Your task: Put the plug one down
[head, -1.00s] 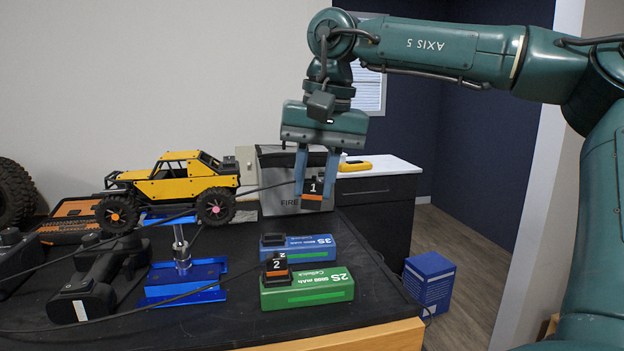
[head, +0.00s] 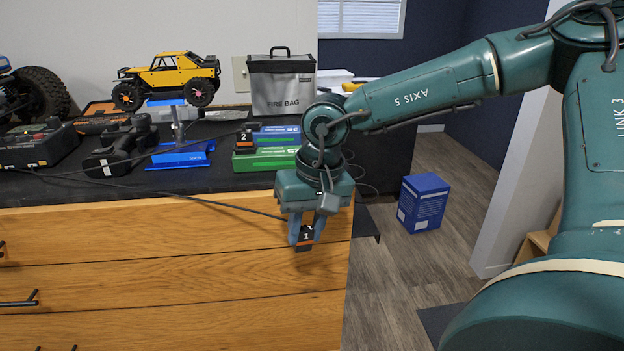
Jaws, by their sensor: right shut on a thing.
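The plug marked 1 (head: 305,236), black with an orange edge, is held between the fingertips of my right gripper (head: 304,232), which is shut on it. The gripper points down in front of the bench's drawer fronts, below the level of the bench top. A thin cable runs from the plug side leftward across the drawer front and bench. The plug marked 2 (head: 244,139) sits at the green battery pack (head: 267,158). The blue battery pack (head: 276,134) lies behind it, partly hidden by my right arm. My left gripper is not in view.
A blue box (head: 423,202) stands on the floor at right.

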